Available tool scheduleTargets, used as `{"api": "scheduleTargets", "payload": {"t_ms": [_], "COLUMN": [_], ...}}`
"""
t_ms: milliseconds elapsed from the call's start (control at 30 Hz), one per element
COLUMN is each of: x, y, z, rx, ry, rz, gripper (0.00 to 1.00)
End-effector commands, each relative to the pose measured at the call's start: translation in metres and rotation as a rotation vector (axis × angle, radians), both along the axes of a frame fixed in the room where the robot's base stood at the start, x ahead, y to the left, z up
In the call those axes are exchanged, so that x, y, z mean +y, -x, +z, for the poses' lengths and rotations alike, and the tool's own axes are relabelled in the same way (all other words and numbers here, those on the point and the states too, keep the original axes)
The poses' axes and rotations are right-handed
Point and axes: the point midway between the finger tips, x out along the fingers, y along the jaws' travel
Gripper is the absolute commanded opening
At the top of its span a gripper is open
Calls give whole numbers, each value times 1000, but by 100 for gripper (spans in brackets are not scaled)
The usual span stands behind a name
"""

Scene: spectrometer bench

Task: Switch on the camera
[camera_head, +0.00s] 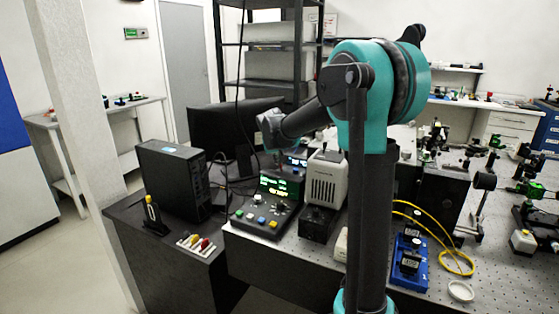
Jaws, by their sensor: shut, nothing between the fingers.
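My arm reaches left over the bench, and my gripper (279,160) points down above a black control box (262,207). The gripper is small and dark in this view, shut and empty. The control box has a lit green and yellow display and several coloured buttons on its sloped front. Right of it stands a pale grey vented unit (326,180) on a black base. I cannot tell for sure which of these devices is the camera. No switch marked for a camera can be read at this size.
A black computer tower (172,180) and a dark monitor (232,128) stand to the left. Several screwdrivers lie in a holder (196,244) at the front. A blue mount (409,262) and a yellow fibre cable (457,262) lie on the perforated optical table (492,285) at right.

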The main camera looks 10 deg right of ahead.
Motion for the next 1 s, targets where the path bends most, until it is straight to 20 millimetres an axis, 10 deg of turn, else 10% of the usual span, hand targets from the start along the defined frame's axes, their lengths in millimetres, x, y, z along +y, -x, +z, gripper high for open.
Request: {"api": "scheduleTargets", "payload": {"t_ms": [1000], "x": [-2], "y": [2], "z": [31], "rx": [2], "ry": [-1], "rz": [-1], "gripper": [0]}}
